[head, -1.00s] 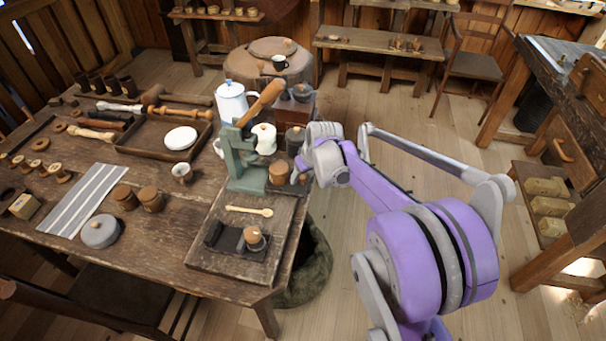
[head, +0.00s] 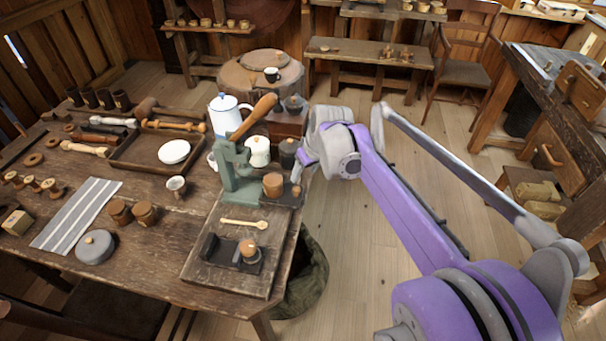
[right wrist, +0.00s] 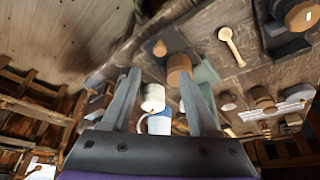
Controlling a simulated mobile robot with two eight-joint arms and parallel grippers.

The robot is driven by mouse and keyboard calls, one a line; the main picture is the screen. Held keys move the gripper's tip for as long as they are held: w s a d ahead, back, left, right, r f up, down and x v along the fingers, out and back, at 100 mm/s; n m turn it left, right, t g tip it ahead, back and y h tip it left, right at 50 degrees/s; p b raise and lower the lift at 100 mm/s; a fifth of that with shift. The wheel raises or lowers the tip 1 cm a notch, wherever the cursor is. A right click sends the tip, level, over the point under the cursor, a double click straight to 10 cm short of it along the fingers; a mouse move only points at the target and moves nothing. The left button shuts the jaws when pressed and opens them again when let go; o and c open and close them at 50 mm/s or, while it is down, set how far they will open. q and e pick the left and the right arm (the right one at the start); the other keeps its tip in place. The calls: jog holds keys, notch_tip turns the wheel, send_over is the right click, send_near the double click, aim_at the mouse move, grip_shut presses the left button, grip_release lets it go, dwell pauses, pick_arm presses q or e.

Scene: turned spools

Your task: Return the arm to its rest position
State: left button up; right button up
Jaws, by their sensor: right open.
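My right gripper (head: 303,166) is at the right end of the workbench (head: 196,215), just right of the green lever press (head: 236,175). In the right wrist view its two fingers (right wrist: 163,88) stand wide apart with nothing held between them. A wooden cup (head: 273,184) stands by the press, apart from the fingers; it also shows in the right wrist view (right wrist: 179,68). My right arm runs from the lower right up to the gripper. My left gripper is not in view.
Behind the press stand a white enamel pot (head: 226,112), a cream lidded jar (head: 257,150) and a dark grinder (head: 291,115). A wooden spoon (head: 245,224) and a dark holder (head: 225,250) lie on the board. Open floor (head: 350,270) lies right of the bench.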

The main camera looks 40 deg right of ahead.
dwell(0.5)
jog(key=s+a+f+p, duration=0.1)
jog(key=s+a+p, duration=0.1)
jog(key=s+a, duration=0.7)
jog(key=s+a+f+n+p, duration=0.1)
jog(key=s+a+f+p, duration=0.1)
jog(key=s+a, duration=0.7)
jog(key=shift+s+a+t+p, duration=0.15)
jog(key=shift+a+t+p, duration=0.25)
jog(key=shift+a+p, duration=0.4)
